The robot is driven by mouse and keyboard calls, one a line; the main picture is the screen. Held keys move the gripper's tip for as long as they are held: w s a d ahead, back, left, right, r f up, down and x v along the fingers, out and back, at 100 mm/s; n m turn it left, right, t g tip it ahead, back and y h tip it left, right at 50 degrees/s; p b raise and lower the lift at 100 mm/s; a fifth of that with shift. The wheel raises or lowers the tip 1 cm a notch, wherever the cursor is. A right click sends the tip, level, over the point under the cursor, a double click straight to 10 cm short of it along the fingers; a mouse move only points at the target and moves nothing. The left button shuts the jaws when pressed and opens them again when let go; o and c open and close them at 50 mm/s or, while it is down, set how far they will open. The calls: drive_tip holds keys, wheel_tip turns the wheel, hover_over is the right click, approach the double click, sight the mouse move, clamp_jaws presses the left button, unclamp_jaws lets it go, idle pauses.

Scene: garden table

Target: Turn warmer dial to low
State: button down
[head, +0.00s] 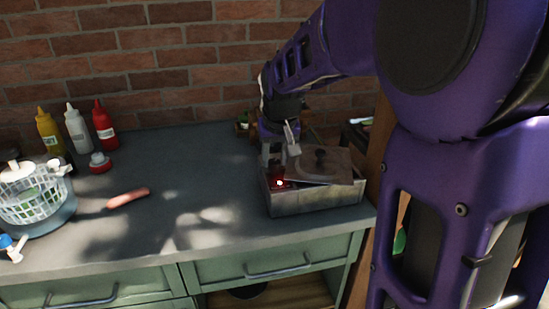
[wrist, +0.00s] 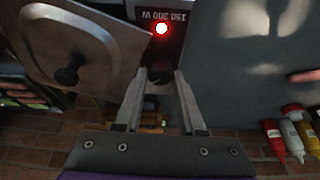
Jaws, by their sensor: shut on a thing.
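The warmer (head: 320,200) is a grey metal box at the right end of the counter, with a lid (head: 325,165) on top sitting askew. The lid with its dark knob also shows in the wrist view (wrist: 95,45). A red light (wrist: 161,29) glows on the warmer's dark panel, beside upside-down lettering that reads 150 300 W. My gripper (wrist: 161,76) is at this panel, its fingers shut on the small dark dial (wrist: 160,74). The dial is mostly hidden between the fingertips, and its setting cannot be read. In the head view my gripper (head: 275,165) reaches down at the warmer's left end.
A brick wall stands behind the counter (head: 180,165). Yellow, white and red bottles (head: 76,132) stand at the back left. A sausage (head: 128,198) lies left of centre, and a white basket (head: 32,198) stands at the far left. The counter just left of the warmer is clear.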

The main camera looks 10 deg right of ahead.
drive_tip(key=shift+m+h+b, duration=0.35)
drive_tip(key=shift+m+h, duration=0.15)
drive_tip(key=shift+m, duration=0.7)
drive_tip(key=c, duration=0.5)
unclamp_jaws()
drive_tip(key=shift+r, duration=0.1)
